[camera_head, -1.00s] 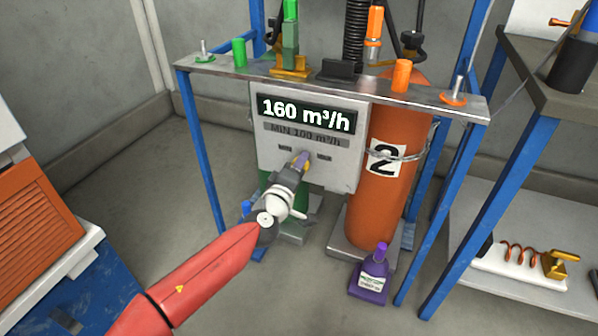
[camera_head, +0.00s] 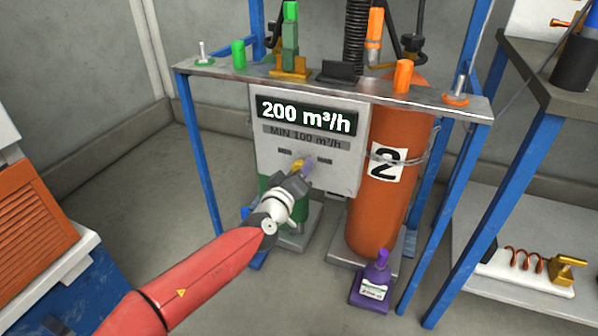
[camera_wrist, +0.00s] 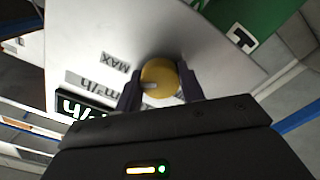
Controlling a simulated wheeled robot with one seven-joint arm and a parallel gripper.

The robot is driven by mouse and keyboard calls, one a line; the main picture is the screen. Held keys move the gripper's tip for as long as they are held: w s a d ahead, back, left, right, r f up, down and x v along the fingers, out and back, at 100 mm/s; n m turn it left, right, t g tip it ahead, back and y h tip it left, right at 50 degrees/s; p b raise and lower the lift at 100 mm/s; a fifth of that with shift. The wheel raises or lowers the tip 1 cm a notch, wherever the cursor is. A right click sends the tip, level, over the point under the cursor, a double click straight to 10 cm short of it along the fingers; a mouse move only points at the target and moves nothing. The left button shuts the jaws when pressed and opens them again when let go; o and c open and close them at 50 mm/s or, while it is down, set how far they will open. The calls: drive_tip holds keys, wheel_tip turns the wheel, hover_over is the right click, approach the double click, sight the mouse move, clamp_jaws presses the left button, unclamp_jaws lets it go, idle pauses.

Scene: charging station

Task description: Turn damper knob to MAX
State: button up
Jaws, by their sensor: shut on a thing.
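The damper knob is a round yellow knob (camera_wrist: 159,79) with a pale pointer mark, on a light grey panel (camera_head: 268,172). In the wrist view my gripper (camera_wrist: 160,88) is shut on the knob, with a dark finger on each side of it. A MAX label (camera_wrist: 116,62) is printed on the panel near the knob. The display (camera_head: 307,117) above reads 200 m³/h, and the strip under it (camera_head: 300,139) reads MIN 100 m³/h. In the head view my gripper (camera_head: 302,172) partly hides the knob.
An orange cylinder (camera_head: 412,130) marked 2 stands right of the panel. A metal shelf (camera_head: 225,75) with several fittings runs above it on blue legs. A side bench (camera_head: 560,85) is at right.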

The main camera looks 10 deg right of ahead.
drive_tip(key=o, duration=1)
drive_tip(key=shift+c, duration=0.2)
drive_tip(key=v, duration=0.8)
